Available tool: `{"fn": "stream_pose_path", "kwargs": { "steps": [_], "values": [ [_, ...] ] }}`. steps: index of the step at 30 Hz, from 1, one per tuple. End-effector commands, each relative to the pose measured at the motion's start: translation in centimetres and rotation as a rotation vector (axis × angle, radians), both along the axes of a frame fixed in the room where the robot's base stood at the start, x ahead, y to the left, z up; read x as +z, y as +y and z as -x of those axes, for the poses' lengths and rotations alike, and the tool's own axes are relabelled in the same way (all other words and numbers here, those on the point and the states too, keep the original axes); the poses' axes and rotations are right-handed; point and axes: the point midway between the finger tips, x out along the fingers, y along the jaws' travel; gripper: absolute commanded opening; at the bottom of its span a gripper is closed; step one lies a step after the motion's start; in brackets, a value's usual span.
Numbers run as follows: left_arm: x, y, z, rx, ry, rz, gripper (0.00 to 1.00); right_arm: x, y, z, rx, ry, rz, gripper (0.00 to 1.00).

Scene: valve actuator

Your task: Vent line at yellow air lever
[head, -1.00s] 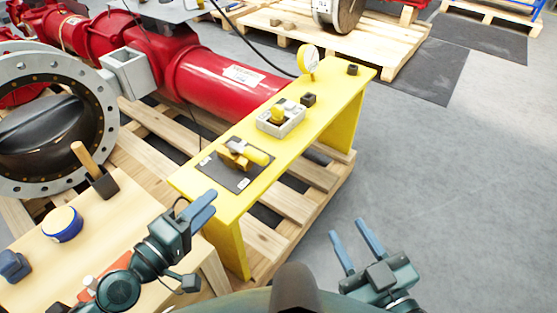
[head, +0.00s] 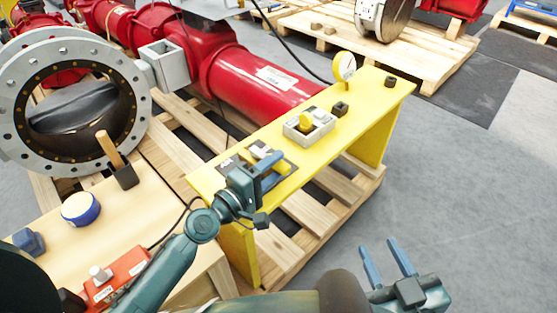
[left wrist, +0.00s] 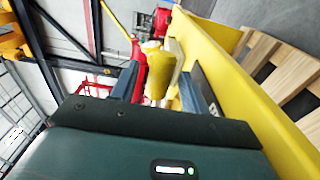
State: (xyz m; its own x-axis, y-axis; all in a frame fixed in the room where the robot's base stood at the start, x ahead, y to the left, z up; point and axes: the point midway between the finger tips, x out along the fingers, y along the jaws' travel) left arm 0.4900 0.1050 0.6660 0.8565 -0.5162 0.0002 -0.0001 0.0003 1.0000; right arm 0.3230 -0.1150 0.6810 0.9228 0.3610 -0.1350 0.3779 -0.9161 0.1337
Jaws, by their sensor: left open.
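The yellow air lever (head: 283,168) sits on a dark plate on the yellow bench (head: 375,100). In the head view my left gripper (head: 272,168) is at the lever and hides part of it. In the left wrist view the lever's rounded yellow handle (left wrist: 158,75) shows between the two fingers of my left gripper (left wrist: 156,88). These fingers are apart; I cannot tell whether either touches the handle. My right gripper (head: 388,260) is open and empty over the floor, at the lower right.
A grey box with a yellow knob (head: 307,124), a black block (head: 340,108) and a pressure gauge (head: 344,68) are further along the bench. A red pipe (head: 255,75) runs behind. A wooden table (head: 45,245) stands at left.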

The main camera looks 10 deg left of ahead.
Motion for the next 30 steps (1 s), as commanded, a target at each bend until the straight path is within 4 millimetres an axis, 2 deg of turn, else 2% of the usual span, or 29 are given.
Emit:
{"fn": "stream_pose_path", "kwargs": {
  "steps": [6,15,30],
  "values": [
    [-0.04,-0.91,-1.43,-0.001,0.0,0.0,0.46,-0.06,-0.04,0.03,-0.001,0.009,0.002,0.36],
    [-0.06,-0.96,-1.52,-0.001,0.001,-0.001,0.45,-0.1,-0.04,0.03,-0.002,0.01,0.001,0.36],
    [-0.07,-0.93,-1.5,0.0,0.001,-0.001,0.04,-0.09,-0.03,0.04,-0.002,0.01,0.001,0.36]
  ]
}}
